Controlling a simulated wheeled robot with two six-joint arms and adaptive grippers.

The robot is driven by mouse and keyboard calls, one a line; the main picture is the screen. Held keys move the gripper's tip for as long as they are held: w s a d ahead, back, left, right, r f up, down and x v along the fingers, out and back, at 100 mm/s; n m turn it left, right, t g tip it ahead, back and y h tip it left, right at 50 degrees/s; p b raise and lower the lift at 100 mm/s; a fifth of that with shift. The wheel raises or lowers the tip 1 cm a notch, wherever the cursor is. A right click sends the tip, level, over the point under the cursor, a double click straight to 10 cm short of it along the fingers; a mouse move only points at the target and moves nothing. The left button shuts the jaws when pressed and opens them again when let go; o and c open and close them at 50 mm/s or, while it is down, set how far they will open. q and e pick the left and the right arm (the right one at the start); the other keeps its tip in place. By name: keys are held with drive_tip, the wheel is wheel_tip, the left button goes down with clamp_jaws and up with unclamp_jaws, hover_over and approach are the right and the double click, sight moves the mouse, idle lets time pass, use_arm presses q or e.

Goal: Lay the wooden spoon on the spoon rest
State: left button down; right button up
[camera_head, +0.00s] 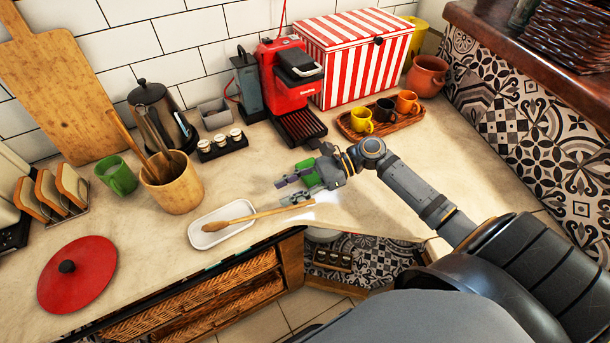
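The wooden spoon (262,214) lies with its bowl end on the white spoon rest (197,238). Its handle slants right, past the rest's edge and over the counter. My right gripper (284,191) is above the counter near the far end of the handle, its two fingers pointing left and spread apart. It looks open and holds nothing that I can see. The lower finger is close to the handle; I cannot tell whether they touch. My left gripper is not in view.
A wooden utensil crock (178,190) and a green mug (118,178) stand left of the rest. A red lid (77,274) lies at the front left. A red coffee machine (283,80) stands behind my gripper. The counter's front edge is just below the rest.

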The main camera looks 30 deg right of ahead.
drive_tip(key=v, duration=1)
drive_tip(key=shift+d, duration=0.25)
drive_tip(key=shift+s, duration=0.1)
